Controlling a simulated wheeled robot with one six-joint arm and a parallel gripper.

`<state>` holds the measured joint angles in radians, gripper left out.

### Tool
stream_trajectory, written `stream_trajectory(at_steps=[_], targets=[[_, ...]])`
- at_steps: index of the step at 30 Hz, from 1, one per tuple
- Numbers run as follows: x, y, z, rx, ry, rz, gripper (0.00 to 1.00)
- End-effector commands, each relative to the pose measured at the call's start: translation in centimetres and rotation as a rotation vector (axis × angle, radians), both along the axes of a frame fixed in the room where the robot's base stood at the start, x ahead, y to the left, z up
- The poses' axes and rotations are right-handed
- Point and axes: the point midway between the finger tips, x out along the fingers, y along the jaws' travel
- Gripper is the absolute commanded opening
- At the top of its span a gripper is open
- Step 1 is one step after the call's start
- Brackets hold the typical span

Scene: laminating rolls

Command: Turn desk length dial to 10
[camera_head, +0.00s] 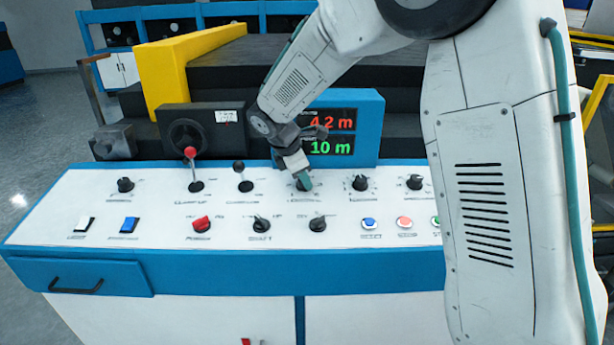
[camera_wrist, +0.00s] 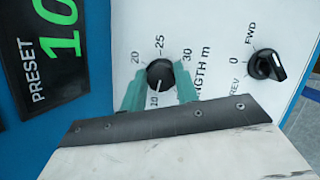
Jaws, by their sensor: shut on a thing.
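The length dial (camera_wrist: 160,75) is a round black knob on the white desk top, with 10, 20, 25 and 30 printed around it. A light mark on the knob appears to face the 10. My gripper (camera_wrist: 157,82) is shut on the knob, with one teal finger on each side. In the head view, my gripper (camera_head: 304,182) reaches down to the desk in front of the display and mostly hides the dial. The display (camera_head: 331,133) reads 4.2 m in red and 10 m in green. The wrist view labels the green number PRESET (camera_wrist: 55,65).
A FWD/0/REV knob (camera_wrist: 266,65) stands beside the length dial. Two levers (camera_head: 194,172) rise to the left in the head view. Front-row knobs (camera_head: 318,224) and colored push buttons (camera_head: 404,222) sit close to my gripper. My arm covers the desk's right side.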

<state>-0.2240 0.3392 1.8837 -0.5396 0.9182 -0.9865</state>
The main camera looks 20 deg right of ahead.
Motion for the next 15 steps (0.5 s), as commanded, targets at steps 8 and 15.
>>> stream_trajectory(at_steps=[8,15], targets=[[-0.55,0.23,-0.43,0.0,0.016,-0.002,0.09],[-0.36,-0.09,-0.29,0.001,0.01,-0.005,0.52]])
